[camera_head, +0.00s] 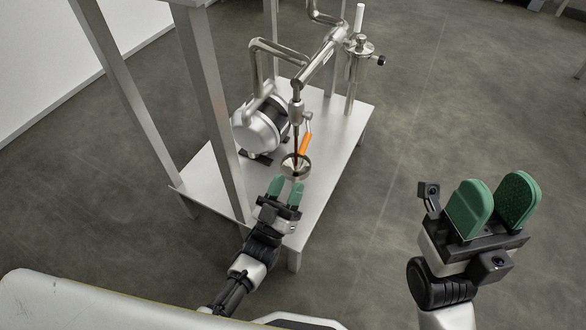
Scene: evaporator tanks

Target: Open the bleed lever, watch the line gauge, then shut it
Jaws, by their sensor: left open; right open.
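The orange lever (305,144) is on the pipe fitting above the table, slanting down from a metal valve body (296,110). A thin dark reddish line runs down from the fitting to a small round metal cup (304,168); I cannot tell if it is liquid. My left gripper (286,186) is open, its green fingers just in front of and below the cup, apart from the lever as far as I can tell. My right gripper (492,203) is open and empty over the floor at the right. I cannot make out a gauge face.
A metal table (330,165) carries a silver pump or motor (260,128), bent pipes (325,55) and an upright cylinder (354,80) with a black knob. Grey frame posts (205,75) stand at the left, near my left arm. The floor (440,110) at the right is clear.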

